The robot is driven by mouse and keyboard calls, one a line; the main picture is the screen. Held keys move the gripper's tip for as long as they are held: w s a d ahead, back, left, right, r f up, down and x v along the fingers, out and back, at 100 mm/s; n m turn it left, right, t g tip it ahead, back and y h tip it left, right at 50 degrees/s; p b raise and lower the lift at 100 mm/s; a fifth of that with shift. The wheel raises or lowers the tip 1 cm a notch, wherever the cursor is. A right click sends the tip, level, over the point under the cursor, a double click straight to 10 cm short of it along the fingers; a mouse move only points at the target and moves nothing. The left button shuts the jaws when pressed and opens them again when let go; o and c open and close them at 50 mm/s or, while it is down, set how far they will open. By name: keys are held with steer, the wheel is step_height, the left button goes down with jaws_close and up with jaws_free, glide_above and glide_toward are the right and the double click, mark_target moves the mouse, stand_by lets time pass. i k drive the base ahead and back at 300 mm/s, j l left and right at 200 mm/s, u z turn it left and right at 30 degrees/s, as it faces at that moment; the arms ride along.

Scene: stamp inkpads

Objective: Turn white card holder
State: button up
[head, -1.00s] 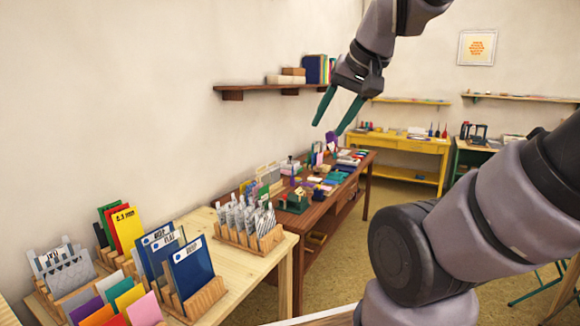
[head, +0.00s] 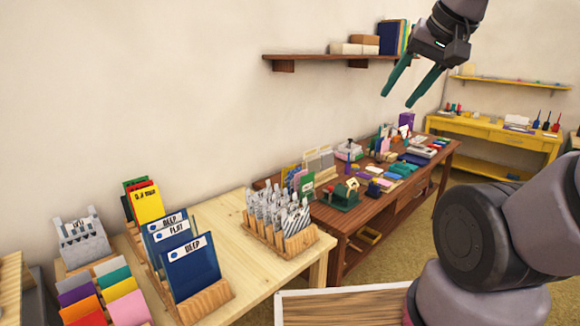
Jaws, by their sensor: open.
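A pale grey-white holder (head: 80,243) with light cards standing in it is at the far left of the pale wooden table. I cannot tell for sure whether it is the white card holder. A wooden rack (head: 268,240) of several white, dark-marked packets stands further right on the same table. My gripper (head: 396,100) is open and empty, with green fingers pointing down and left. It is high in the upper right, in front of the wall, and apart from both holders.
Blue labelled cards (head: 192,267) stand in a wooden rack between them, with red, green and yellow cards (head: 147,202) behind. Coloured cards (head: 100,295) are in front.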

mark_target(356, 152)
steer(key=i+l+u, duration=0.45)
steer(key=l, duration=0.85)
steer(key=i+l+u, duration=0.35)
steer(key=l+u, duration=0.15)
steer(key=l, duration=0.9)
steer(key=l+u, duration=0.45)
steer(key=l, duration=1)
steer(key=k+l+u, duration=0.15)
steer(key=l+u, duration=0.3)
steer(key=l, duration=1)
steer(key=i+l, duration=0.2)
steer(key=l, duration=0.15)
